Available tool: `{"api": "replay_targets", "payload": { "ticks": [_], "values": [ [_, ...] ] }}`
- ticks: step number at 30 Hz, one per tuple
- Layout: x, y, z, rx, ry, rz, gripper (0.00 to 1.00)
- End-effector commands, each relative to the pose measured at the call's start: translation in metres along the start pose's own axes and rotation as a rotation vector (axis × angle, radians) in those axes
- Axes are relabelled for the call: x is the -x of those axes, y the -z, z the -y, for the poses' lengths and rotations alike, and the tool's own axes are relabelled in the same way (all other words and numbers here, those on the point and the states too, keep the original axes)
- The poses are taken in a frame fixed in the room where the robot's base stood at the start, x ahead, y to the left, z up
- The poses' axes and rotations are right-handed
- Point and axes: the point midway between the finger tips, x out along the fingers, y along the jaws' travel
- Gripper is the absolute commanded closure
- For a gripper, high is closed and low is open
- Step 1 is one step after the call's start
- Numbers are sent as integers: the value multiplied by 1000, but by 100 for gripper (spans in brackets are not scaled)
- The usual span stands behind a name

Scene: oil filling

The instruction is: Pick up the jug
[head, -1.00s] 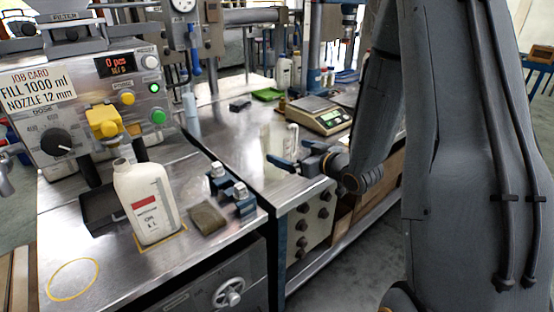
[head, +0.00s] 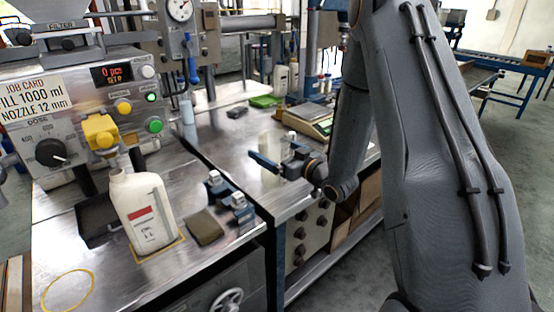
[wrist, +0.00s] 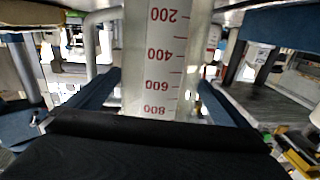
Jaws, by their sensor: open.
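The jug (wrist: 166,50) is clear, with a white scale panel and red marks from 200 to 800. My gripper (wrist: 155,85) is open, with one blue finger on each side of the jug. I cannot tell whether either finger touches it. In the head view my gripper (head: 272,158) is low over the steel bench, its fingers pointing left. The jug is hard to make out there, being see-through and partly hidden by the gripper.
A white oil bottle (head: 146,211) stands on the left bench by the filling machine (head: 84,112). A blue clamp fixture (head: 231,197) and a dark pad (head: 205,227) lie beside it. A scale (head: 308,121) stands behind my gripper. A green tray (head: 265,101) is farther back.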

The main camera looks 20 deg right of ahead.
Motion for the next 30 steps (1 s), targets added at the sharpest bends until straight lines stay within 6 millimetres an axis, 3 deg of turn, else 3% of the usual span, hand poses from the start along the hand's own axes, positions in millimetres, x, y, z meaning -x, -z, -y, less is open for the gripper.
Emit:
{"api": "replay_targets", "payload": {
  "ticks": [9, 17, 30],
  "values": [
    [-6, 0, -1, 0, -2, 0, 0],
    [-6, 0, -1, 0, -3, 0, 43],
    [-6, 10, -1, 2, -2, -1, 43]
  ]
}}
